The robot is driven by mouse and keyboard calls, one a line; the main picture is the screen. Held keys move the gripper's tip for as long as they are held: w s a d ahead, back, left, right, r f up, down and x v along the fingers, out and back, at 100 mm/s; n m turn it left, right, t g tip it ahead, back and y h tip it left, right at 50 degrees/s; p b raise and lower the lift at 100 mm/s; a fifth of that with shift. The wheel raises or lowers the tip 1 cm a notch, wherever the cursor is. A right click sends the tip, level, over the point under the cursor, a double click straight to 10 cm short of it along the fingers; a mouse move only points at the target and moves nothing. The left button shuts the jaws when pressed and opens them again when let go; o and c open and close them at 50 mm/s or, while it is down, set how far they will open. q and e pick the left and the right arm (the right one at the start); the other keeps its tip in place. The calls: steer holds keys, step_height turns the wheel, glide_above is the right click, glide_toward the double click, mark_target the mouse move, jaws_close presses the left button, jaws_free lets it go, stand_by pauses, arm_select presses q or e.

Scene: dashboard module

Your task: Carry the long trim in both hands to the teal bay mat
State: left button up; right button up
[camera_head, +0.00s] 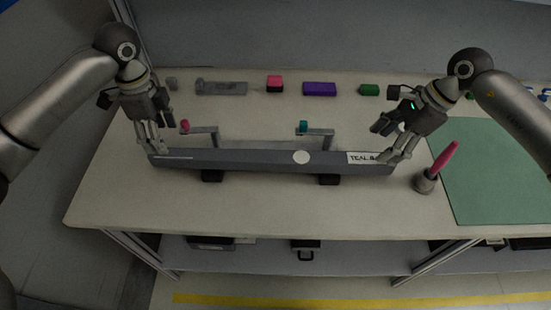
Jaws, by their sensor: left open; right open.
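The long trim (235,159) is a dark grey bar with a white disc and a white label at its right part. It lies across two black supports on the table. My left gripper (153,148) is open at the trim's left end, with its fingers close to it. My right gripper (390,147) is open at the right end, beside the label and partly over it. Whether the fingers touch the trim I cannot tell. The teal bay mat (495,175) lies flat at the table's right side, to the right of the trim.
A pink-handled tool (441,163) stands in a grey holder between the trim and the mat. Two grey brackets with pink and teal knobs stand just behind the trim. A purple block (319,89), a green block (368,90) and other parts line the back. The table's front strip (260,215) is clear.

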mark_target(368, 158)
arm_select(q)
step_height(368, 158, down, 8)
steer(key=shift+r, duration=0.1)
arm_select(e)
steer(key=x, duration=0.8)
arm_select(q)
steer(key=shift+s, duration=0.1)
arm_select(e)
steer(key=shift+s, duration=0.1)
arm_select(q)
steer(key=c, duration=1.3)
arm_select(e)
steer(key=shift+r, duration=0.1)
steer(key=c, duration=1.3)
arm_select(q)
jaws_close()
arm_select(e)
steer(key=shift+c, duration=0.8)
